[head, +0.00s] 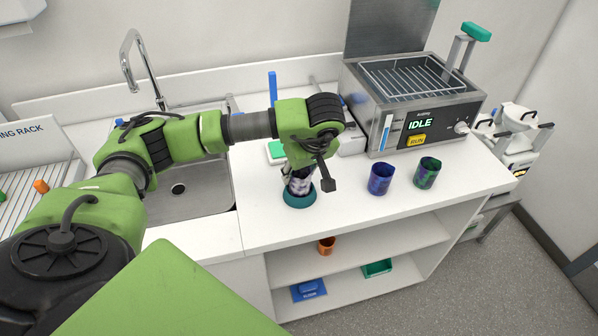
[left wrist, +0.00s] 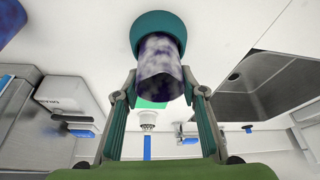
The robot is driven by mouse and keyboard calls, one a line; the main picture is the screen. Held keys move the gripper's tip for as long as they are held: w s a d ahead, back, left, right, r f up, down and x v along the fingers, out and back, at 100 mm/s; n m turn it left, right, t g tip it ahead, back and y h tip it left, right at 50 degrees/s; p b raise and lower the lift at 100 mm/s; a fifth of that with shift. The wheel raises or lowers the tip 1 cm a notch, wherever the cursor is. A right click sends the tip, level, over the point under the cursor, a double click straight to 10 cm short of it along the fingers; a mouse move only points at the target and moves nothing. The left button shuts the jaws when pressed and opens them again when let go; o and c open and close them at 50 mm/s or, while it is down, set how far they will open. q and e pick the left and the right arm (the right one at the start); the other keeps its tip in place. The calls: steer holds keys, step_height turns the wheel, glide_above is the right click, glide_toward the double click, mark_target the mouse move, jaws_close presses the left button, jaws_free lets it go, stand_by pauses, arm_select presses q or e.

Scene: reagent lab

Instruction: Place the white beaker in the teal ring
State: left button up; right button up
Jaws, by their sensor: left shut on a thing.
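The white beaker (head: 300,186), mottled with dark purple, is upright on the counter side of my left gripper (head: 305,172). Its lower end is at the teal ring (head: 299,201), which lies on the white counter. In the left wrist view the beaker (left wrist: 158,70) runs into the opening of the ring (left wrist: 156,24); whether its base touches the counter is hidden. My left gripper (left wrist: 160,84) is shut on the beaker, one finger on each side. My right gripper is not in view.
A blue-purple beaker (head: 380,179) and a green beaker (head: 427,172) stand to the right. A heating bath (head: 415,110) with an IDLE display is behind them. A sink (head: 182,170) is on the left. The counter in front of the coloured beakers is clear.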

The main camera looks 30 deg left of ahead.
arm_select(q)
steer(key=shift+f, duration=0.7)
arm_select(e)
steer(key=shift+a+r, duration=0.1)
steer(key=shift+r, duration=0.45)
arm_select(q)
steer(key=shift+f, duration=0.1)
steer(key=shift+f, duration=0.15)
steer(key=o, duration=1.1)
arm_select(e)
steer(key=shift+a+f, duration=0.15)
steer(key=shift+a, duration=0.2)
arm_select(q)
steer(key=shift+o, duration=0.2)
